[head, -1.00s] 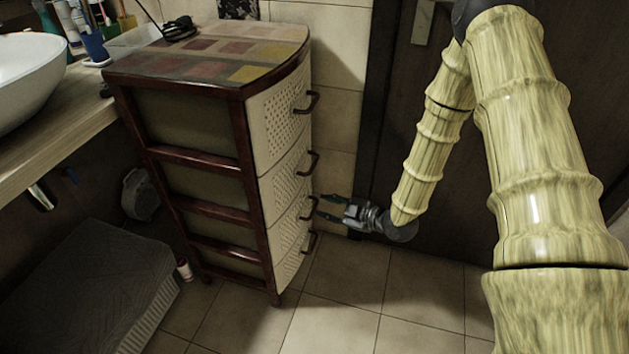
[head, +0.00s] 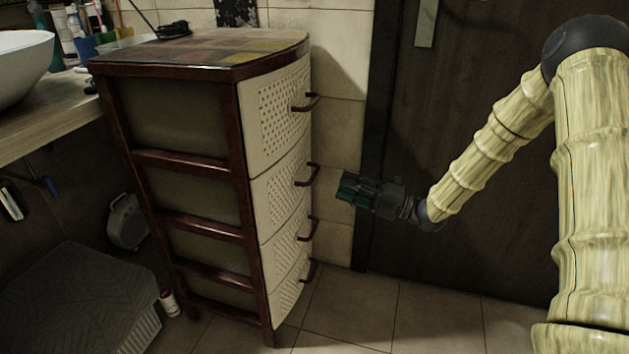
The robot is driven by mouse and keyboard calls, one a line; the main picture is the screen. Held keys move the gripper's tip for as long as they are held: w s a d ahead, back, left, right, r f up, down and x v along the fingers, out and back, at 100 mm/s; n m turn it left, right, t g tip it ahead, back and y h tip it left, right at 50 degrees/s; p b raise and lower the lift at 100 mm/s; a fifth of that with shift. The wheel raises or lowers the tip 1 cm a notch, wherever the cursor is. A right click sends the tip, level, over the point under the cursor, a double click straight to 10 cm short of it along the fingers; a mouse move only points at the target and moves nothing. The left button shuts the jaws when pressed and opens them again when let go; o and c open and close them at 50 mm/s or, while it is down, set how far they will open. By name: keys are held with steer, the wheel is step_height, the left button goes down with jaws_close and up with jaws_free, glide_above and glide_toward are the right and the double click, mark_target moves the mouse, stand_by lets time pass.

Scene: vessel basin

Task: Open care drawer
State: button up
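A drawer cabinet (head: 232,120) with a dark red-brown frame stands left of centre. Its front has several cream perforated drawers stacked one above another: the top drawer (head: 276,112), the second drawer (head: 280,200) and lower ones. Each has a dark bar handle, such as the top handle (head: 306,103) and the second handle (head: 307,176). All drawers look shut. No label shows which is the care drawer. My gripper (head: 346,188) is right of the second handle, apart from it, pointing left. Its dark green fingers overlap in this view, so their gap is hidden. It appears empty.
A dark door (head: 470,150) stands behind my arm. A counter with a white basin (head: 22,65) is at the left. A grey ridged box (head: 75,300) and a small bottle (head: 169,303) are on the floor. The tiled floor before the cabinet is clear.

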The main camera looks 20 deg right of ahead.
mark_target(314, 173)
steer(key=b+x, duration=0.2)
steer(key=x, duration=0.7)
steer(key=shift+w+a+b, duration=0.25)
steer(key=shift+a+b, duration=0.05)
steer(key=shift+b, duration=0.1)
steer(key=shift+c, duration=0.2)
jaws_close()
